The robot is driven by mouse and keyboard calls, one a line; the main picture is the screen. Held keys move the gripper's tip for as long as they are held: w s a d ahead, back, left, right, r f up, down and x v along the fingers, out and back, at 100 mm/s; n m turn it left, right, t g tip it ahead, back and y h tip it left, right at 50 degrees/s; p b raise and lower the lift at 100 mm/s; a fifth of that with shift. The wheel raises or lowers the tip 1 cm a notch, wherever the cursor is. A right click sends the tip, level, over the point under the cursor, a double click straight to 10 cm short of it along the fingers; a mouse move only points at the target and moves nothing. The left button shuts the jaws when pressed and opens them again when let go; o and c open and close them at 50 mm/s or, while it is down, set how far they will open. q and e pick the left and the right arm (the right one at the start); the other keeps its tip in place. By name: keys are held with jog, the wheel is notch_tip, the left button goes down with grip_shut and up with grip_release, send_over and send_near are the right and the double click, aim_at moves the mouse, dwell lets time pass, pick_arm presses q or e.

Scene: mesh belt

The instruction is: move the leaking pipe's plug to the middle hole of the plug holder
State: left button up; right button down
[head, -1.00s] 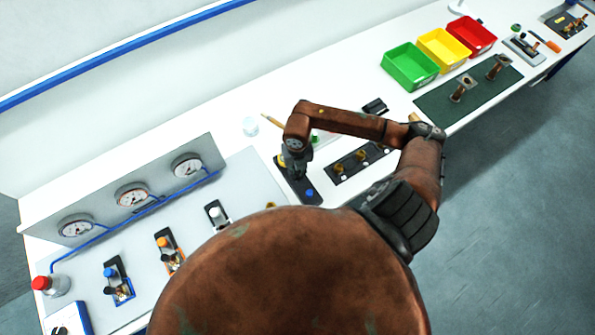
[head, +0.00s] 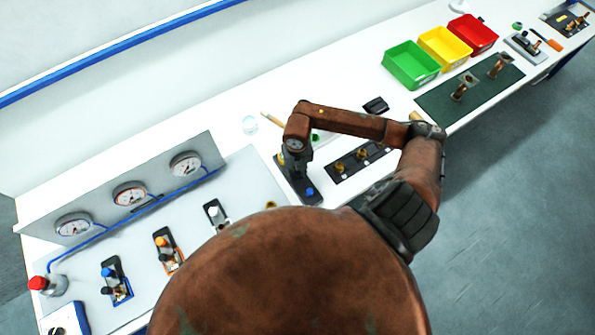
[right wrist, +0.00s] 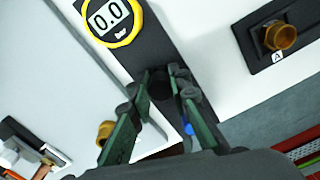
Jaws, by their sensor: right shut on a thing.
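My right gripper (head: 296,172) reaches down over a black plate (head: 304,196) on the bench. In the right wrist view its fingers (right wrist: 160,98) close around a dark round piece (right wrist: 160,84) that stands over this plate. I cannot tell whether the piece is lifted. The plate has a yellow-rimmed readout (right wrist: 112,20) showing 0.0 and a blue button (head: 309,192). A black strip with brass fittings (head: 361,155) lies to the right; one fitting (right wrist: 281,37) sits by a label A in the wrist view. My left gripper is out of view.
A grey panel with dials (head: 130,194) stands at left. Stands with blue (head: 107,272), orange (head: 161,241) and white (head: 214,211) tops are before it. Green (head: 412,68), yellow (head: 446,50) and red (head: 474,36) bins stand at the back right. A green mat (head: 440,104) bears pipe pieces.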

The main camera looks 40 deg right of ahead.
jog(key=shift+f, duration=0.35)
jog(key=c, duration=1.7)
grip_release()
notch_tip(320, 180, up, 12)
jog(key=shift+r, duration=0.1)
